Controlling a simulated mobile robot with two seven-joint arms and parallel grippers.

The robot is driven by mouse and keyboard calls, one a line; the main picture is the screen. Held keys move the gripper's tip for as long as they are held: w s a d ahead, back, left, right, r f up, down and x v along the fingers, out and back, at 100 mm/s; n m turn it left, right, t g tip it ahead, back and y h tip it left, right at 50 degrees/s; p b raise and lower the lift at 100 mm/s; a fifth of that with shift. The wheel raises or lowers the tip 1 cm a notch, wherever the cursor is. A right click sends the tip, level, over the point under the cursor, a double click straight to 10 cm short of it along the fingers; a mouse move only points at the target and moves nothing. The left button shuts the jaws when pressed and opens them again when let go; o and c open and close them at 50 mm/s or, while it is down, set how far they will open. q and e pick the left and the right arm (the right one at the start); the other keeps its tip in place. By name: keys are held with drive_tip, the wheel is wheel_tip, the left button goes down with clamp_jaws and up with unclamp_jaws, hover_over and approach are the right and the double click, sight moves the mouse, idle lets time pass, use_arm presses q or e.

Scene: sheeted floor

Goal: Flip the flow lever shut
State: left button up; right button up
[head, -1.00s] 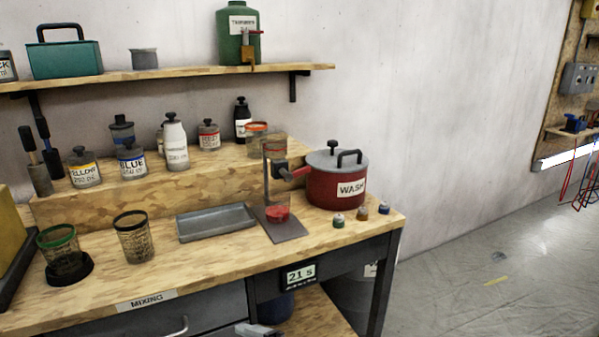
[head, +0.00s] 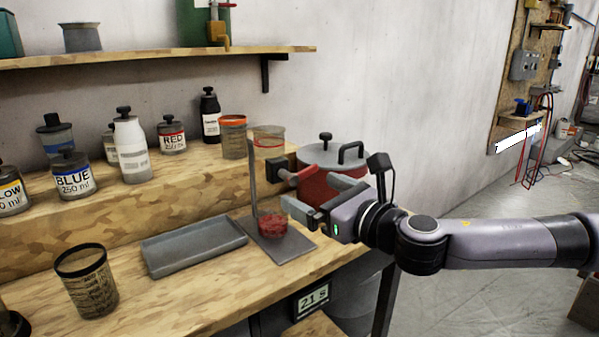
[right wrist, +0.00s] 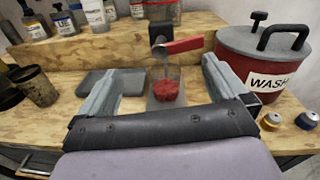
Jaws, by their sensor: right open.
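The red flow lever (head: 303,175) sticks out to the right from a dark valve (head: 282,172) on an upright stand. In the right wrist view the lever (right wrist: 186,45) lies nearly level, tilting slightly up to the right. A clear cup with red contents (head: 273,226) stands below it on the stand's grey base (head: 290,248). My right gripper (head: 302,190) is open and empty, its fingers pointing at the stand. In the right wrist view its fingers (right wrist: 171,66) sit apart, on either side of the cup, with the lever beyond them. My left gripper is not in view.
A red WASH pot (head: 340,187) stands behind my right gripper. A grey tray (head: 195,247) and a dark-rimmed cup (head: 87,282) are to the left. Labelled bottles line the raised step. A green container (head: 204,22) with a tap sits on the shelf.

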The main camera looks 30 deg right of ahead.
sight(304, 173)
drive_tip(key=shift+w+d+r+n+t+h, duration=0.15)
drive_tip(key=shift+w+d+r+h, duration=0.15)
drive_tip(key=shift+d, duration=0.2)
drive_tip(key=shift+w+d+r+n+t+h, duration=0.1)
drive_tip(key=shift+d+r+n+t+h, duration=0.1)
drive_tip(key=shift+d+r, duration=0.25)
drive_tip(key=shift+w+a+f+p, duration=0.1)
drive_tip(key=shift+w+a+p, duration=0.05)
drive_tip(key=shift+w, duration=1.45)
drive_tip(key=shift+w+a+f+p, duration=0.1)
drive_tip(key=shift+w+p, duration=0.05)
drive_tip(key=shift+w, duration=1.45)
drive_tip(key=c, duration=0.9)
